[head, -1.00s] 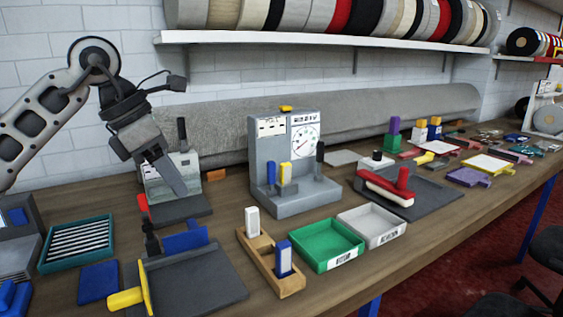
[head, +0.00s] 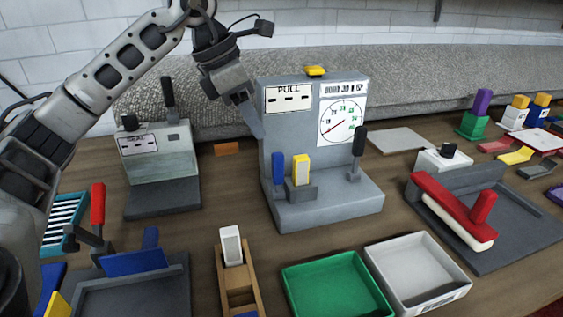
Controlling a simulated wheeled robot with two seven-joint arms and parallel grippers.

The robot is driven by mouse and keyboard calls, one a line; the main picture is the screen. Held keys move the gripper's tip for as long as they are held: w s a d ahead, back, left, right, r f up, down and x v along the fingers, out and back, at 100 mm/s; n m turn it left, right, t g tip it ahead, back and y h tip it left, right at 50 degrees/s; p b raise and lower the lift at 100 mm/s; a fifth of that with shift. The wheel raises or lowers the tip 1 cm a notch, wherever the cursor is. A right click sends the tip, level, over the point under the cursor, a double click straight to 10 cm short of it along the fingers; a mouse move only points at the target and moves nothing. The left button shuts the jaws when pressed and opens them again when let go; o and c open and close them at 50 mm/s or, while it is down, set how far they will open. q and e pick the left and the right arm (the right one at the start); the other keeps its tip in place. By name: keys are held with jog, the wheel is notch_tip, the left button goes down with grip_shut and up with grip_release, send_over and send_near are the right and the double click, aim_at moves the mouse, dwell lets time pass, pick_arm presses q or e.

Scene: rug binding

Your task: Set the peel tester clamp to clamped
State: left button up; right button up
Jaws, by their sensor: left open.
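The peel tester (head: 326,205) appears to be the grey machine in the middle of the bench, with a "PULL" panel and a round dial (head: 342,121). A blue block (head: 278,167) and a yellow-and-white block (head: 301,169) stand upright on its low front part. A black-handled lever (head: 358,152) stands upright at its right side. I cannot tell which of these is the clamp. My left gripper (head: 258,131) is open and empty, pointing down at the tester's upper left edge, above the blue block. I cannot tell if it touches the tester. My right gripper is out of view.
A smaller grey machine (head: 160,158) with a black lever stands to the left. A green tray (head: 335,283) and a grey tray (head: 415,272) lie in front. A red-handled press (head: 450,208) is at right. A carpet roll (head: 420,85) lies behind.

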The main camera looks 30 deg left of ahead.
aim_at(284, 176)
pick_arm(q)
jog(key=x, duration=1.2)
jog(key=shift+p, duration=0.3)
jog(key=shift+c, duration=0.3)
grip_shut()
